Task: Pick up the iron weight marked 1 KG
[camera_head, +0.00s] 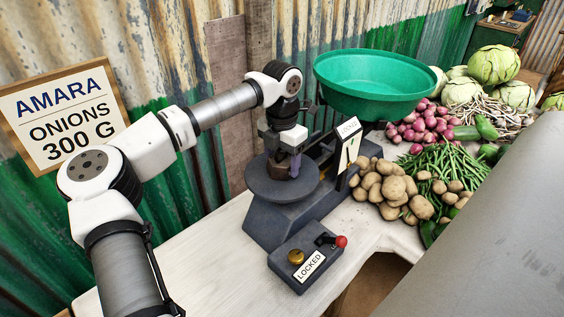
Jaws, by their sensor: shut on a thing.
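My gripper (291,167) points down over the round dark plate (262,186) of the balance. It is shut on a dark brown weight (306,184), which is mostly hidden behind the fingers. I cannot read any 1 KG mark on it from here. The weight is at the plate, and I cannot tell whether it touches it. The balance (281,220) has a dark grey body, with a large green pan (370,92) at its far end.
A dark box (290,278) labelled LOCKED, with a brass knob and red-tipped lever, sits before the balance. Potatoes (392,188), onions (425,124) and green beans (452,165) crowd the right. A sign (62,113) reads AMARA ONIONS 300 G. The white table (215,262) is bare at front left.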

